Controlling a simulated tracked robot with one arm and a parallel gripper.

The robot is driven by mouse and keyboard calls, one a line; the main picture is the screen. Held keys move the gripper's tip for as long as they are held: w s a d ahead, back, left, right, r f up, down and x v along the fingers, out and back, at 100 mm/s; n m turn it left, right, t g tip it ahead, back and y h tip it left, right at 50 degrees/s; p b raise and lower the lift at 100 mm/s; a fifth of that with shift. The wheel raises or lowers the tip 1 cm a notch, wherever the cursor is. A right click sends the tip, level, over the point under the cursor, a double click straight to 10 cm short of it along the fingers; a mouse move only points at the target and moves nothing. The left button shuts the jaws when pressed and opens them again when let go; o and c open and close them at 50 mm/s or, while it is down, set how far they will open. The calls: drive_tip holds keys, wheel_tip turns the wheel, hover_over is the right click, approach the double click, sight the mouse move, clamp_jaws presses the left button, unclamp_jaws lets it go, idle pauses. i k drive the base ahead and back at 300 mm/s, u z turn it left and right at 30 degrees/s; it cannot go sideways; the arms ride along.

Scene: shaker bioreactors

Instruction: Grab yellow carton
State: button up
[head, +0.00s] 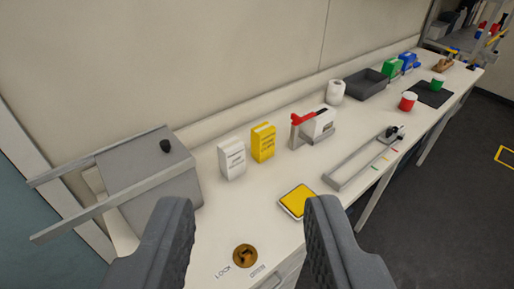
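The yellow carton (263,143) stands upright on the long white bench, close to the wall. It is beside and slightly behind a white carton (232,159) of similar shape. My gripper (248,225) is open, with its two dark grey fingers at the bottom of the view and nothing between them. The yellow carton shows above and beyond the fingertips, and no finger appears to touch it.
A grey box (150,180) with long bars stands left. A yellow-topped pad (297,201) and a brown round item (245,256) lie near the bench's front. A red-handled device (318,125) and a long grey tray (360,165) are to the right.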

sight(262, 136)
drive_tip(key=k, duration=1.2)
drive_tip(key=z, duration=0.4)
drive_tip(key=i, duration=0.6)
drive_tip(key=z, duration=0.65)
drive_tip(key=i, duration=1.35)
drive_tip(key=u, duration=0.65)
drive_tip(key=i, duration=0.7)
drive_tip(key=u, duration=0.55)
